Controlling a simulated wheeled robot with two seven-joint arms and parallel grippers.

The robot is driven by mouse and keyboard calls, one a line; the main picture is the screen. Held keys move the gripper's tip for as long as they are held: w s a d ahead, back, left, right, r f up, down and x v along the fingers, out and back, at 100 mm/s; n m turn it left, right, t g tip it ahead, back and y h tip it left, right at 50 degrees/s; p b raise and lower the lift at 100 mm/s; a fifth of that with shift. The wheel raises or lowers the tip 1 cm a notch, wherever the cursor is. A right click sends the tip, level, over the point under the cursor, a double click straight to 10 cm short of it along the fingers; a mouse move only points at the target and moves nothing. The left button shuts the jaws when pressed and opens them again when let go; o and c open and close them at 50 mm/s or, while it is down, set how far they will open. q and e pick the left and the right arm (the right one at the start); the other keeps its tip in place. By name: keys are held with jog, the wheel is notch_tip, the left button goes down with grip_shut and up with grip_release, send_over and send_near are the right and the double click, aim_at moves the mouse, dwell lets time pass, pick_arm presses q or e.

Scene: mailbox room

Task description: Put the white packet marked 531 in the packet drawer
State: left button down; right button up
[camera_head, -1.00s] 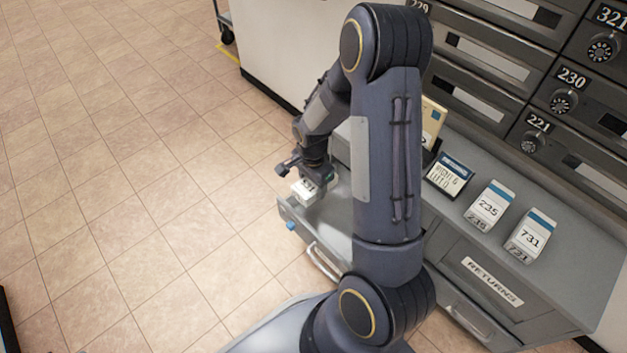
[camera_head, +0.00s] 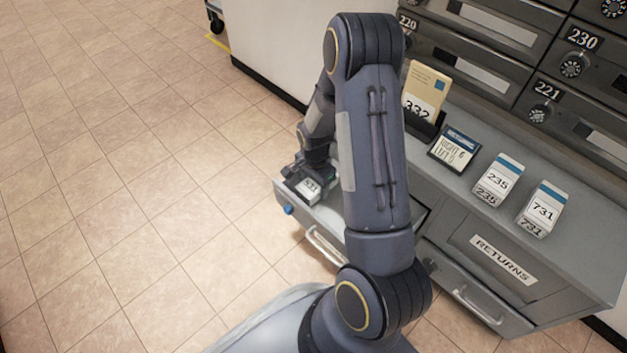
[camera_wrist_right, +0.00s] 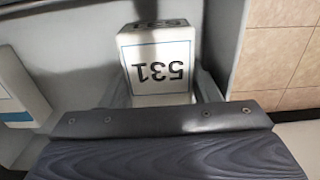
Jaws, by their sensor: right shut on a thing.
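The white packet marked 531 (camera_head: 311,188) is in my right gripper (camera_head: 306,180), low at the left end of the open drawer (camera_head: 308,219). In the right wrist view the packet (camera_wrist_right: 157,65) sits between the fingers, its number upside down, with grey drawer walls around it. I cannot tell whether it touches the drawer floor. My right arm hides much of the drawer. My left gripper is out of view.
White packets 235 (camera_head: 499,180) and 731 (camera_head: 542,209) stand on the counter beside a small sign (camera_head: 453,149) and a yellow 332 envelope (camera_head: 424,92). A returns panel (camera_head: 503,258) is at the right. Another white, blue-striped item (camera_wrist_right: 12,105) shows in the wrist view.

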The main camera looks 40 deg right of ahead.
jog(key=shift+f, duration=0.2)
jog(key=o, duration=1.1)
jog(key=shift+o, duration=0.2)
